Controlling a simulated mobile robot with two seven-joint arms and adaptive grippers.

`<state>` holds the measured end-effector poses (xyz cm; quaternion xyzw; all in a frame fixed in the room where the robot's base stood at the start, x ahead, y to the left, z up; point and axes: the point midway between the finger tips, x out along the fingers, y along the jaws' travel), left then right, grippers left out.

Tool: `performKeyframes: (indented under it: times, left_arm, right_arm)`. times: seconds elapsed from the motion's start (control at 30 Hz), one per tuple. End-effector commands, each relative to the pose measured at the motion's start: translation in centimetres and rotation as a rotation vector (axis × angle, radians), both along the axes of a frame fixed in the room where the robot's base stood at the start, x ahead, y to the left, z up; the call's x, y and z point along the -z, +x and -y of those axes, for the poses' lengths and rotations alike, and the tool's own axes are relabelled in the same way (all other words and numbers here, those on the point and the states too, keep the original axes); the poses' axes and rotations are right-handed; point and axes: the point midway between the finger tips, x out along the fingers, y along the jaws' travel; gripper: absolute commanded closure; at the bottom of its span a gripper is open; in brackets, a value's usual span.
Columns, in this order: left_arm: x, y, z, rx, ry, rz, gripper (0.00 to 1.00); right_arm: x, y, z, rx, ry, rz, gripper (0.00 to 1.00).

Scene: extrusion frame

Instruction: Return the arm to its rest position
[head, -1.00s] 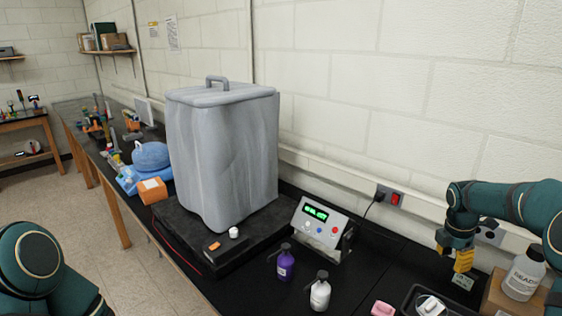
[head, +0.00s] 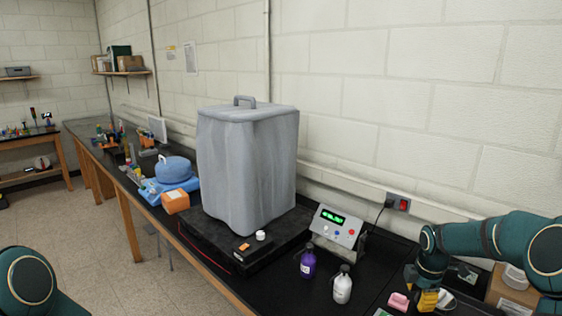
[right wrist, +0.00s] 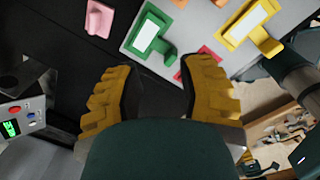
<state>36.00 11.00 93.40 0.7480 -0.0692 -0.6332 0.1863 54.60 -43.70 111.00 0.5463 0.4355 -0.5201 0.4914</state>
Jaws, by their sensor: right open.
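My right gripper (head: 428,299) is low at the bottom right of the head view, over the black bench top. In the right wrist view its two yellow fingers (right wrist: 158,90) stand apart with nothing between them. A pink block (head: 398,301) lies just left of the gripper; it also shows in the right wrist view (right wrist: 98,18). Beyond the fingertips in that view is a light grey plate (right wrist: 190,43) with a green piece (right wrist: 152,33), a yellow piece (right wrist: 250,24) and red pieces. Only a link of my left arm shows; its gripper is out of frame.
A purple bottle (head: 307,264), a white bottle (head: 342,287) and a control box with a green display (head: 338,226) stand left of the gripper. A large grey covered container (head: 247,170) stands behind. A cardboard box (head: 508,288) is at the right.

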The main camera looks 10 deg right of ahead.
Motion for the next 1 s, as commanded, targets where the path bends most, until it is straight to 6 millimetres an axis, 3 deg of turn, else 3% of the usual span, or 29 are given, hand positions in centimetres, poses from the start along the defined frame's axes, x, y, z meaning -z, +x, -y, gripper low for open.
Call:
performKeyframes:
  times: [0.03, 0.17, 0.27, 0.4, 0.5, 0.7, 0.87, 1.0]
  left_arm:
    - [0.0, 0.1, 0.1, 0.001, -0.001, 0.001, 0.53]
    - [0.0, 0.1, 0.1, 0.002, 0.000, 0.002, 0.53]
    - [0.0, 0.0, 0.1, 0.002, -0.001, 0.001, 0.53]
    - [0.0, 0.0, 0.0, 0.001, 0.000, 0.000, 0.53]
    - [0.0, 0.0, 0.0, 0.001, -0.001, 0.001, 0.53]
    - [0.0, 0.0, 0.1, 0.001, -0.001, 0.001, 0.53]
    - [0.0, 0.0, 0.1, 0.001, -0.001, 0.001, 0.53]
    - [3.6, -0.1, 0.2, 0.003, 0.002, -0.003, 0.53]
  right_arm:
    - [2.0, 0.0, -2.7, 0.049, 0.046, 0.008, 0.61]
    - [6.5, -0.5, -9.8, 0.241, 0.174, 0.033, 0.61]
    - [9.8, -1.9, -15.7, 0.430, 0.281, 0.027, 0.61]
    - [13.5, -5.7, -23.3, 0.748, 0.409, -0.019, 0.61]
    - [15.2, -8.9, -27.2, 0.966, 0.466, -0.061, 0.61]
    - [17.0, -14.8, -31.8, 1.326, 0.507, -0.131, 0.61]
    - [17.6, -19.4, -33.7, 1.580, 0.503, -0.166, 0.61]
    - [21.1, -18.7, -33.5, 1.567, 0.506, -0.158, 0.61]
